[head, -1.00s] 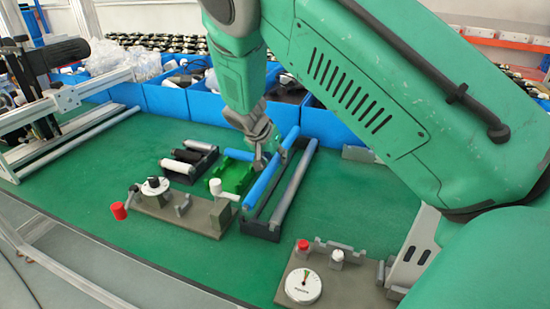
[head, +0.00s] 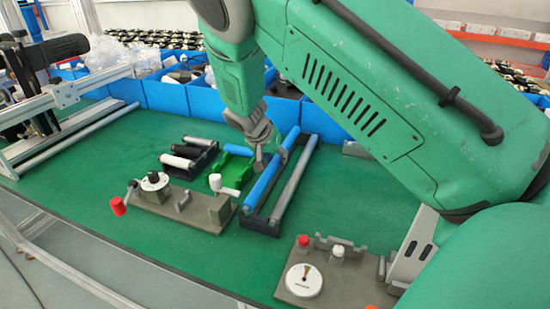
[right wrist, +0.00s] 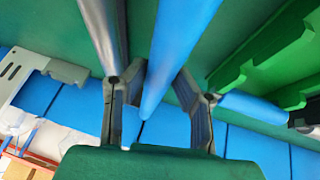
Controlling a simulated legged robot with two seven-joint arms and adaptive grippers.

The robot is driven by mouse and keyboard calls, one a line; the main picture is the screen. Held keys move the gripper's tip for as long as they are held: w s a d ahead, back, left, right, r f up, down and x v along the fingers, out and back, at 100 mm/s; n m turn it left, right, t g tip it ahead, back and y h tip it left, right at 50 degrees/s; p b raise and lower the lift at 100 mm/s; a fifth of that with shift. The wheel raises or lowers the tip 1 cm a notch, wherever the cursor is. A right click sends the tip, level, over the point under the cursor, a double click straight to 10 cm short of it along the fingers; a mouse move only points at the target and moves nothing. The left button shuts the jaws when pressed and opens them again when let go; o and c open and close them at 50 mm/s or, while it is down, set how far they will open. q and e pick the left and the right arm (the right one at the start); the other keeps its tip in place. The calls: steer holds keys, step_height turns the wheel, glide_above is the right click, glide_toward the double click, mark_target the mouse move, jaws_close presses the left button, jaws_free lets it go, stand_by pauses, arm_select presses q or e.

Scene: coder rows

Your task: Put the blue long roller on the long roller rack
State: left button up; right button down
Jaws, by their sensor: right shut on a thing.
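The blue long roller (head: 264,182) lies lengthwise over the left side of the dark long roller rack (head: 259,224). I cannot tell whether it is fully seated there. A grey long roller (head: 293,184) lies parallel on the rack's right side. My right gripper (head: 262,160) is at the blue roller's middle, coming from above, shut on it. In the right wrist view the blue roller (right wrist: 180,45) passes between the two fingers (right wrist: 160,110), and the grey roller (right wrist: 100,32) is beside the left finger. My left gripper does not show.
A green holder (head: 225,174) and a dark rack of short rollers (head: 190,158) stand left of the long rack. A grey crank fixture (head: 185,206) is in front, and a gauge fixture (head: 305,281) is nearer right. Blue bins (head: 165,100) line the back.

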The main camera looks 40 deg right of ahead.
stand_by(0.3)
steer(key=shift+f, duration=0.35)
stand_by(0.4)
steer(key=shift+f+b, duration=0.35)
steer(key=shift+f, duration=0.15)
steer(key=c, duration=1.2)
jaws_free()
steer(key=shift+v, duration=3.75)
steer(key=shift+f, duration=0.1)
